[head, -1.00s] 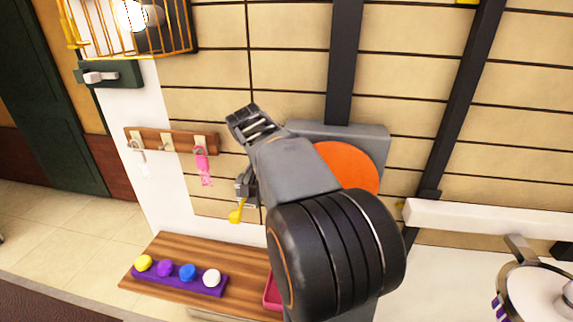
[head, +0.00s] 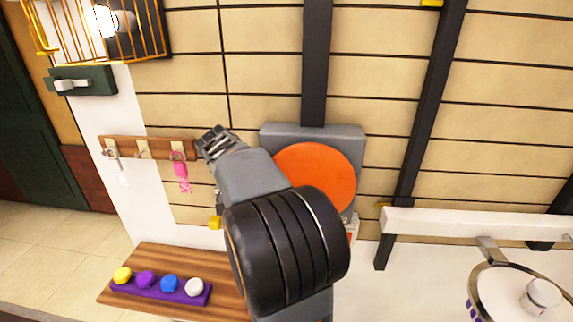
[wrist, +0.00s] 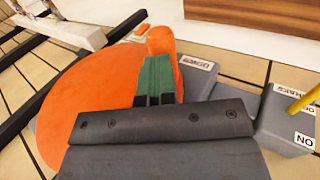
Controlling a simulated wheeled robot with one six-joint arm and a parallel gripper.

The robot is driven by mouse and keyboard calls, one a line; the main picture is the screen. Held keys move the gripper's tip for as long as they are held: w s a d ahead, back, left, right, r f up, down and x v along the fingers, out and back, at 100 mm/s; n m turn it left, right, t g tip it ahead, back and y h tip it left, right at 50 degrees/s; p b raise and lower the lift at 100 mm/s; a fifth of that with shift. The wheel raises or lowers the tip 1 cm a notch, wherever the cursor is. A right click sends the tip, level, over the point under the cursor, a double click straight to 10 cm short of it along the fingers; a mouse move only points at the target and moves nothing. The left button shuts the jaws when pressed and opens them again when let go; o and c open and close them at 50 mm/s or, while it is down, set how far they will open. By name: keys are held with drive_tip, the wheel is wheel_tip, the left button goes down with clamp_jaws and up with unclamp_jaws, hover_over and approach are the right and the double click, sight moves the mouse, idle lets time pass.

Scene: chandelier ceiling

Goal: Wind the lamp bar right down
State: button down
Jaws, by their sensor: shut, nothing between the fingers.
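A flat orange disc (head: 318,172) sits on a grey wall box (head: 350,135), partly hidden behind my arm. In the wrist view the orange disc (wrist: 110,95) fills the left, with a rounded orange post (wrist: 160,42) at its edge. My gripper (head: 208,138) is shut and empty, left of the disc in the head view. In the wrist view my gripper (wrist: 157,95) overlaps the disc just below the post; contact cannot be told. A green piece (wrist: 155,72) shows by the fingertips. A pale horizontal bar (head: 450,225), possibly the lamp bar, is at right with a round white fixture (head: 520,295) below.
A yellow-ended lever (head: 215,222) is beside my arm; its yellow rod (wrist: 303,98) stands near an ON label (wrist: 303,140). A key rack (head: 150,148) hangs left. A wire cage (head: 75,30) is upper left.

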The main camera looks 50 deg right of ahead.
drive_tip(key=w+p+v, duration=0.1)
drive_tip(key=p+v, duration=0.2)
drive_tip(key=v, duration=1.1)
drive_tip(key=a+f+n+t+y, duration=0.1)
drive_tip(key=a+f+n+t, duration=0.5)
drive_tip(key=f, duration=0.4)
drive_tip(key=s+a+f+n+t+y, duration=0.2)
drive_tip(key=s+a+f+n+t, duration=0.2)
drive_tip(key=s+a, duration=0.5)
drive_tip(key=shift+a+f+n+y, duration=0.3)
drive_tip(key=shift+a+f+n, duration=0.15)
drive_tip(key=shift+a+n, duration=0.4)
drive_tip(key=shift+m, duration=0.25)
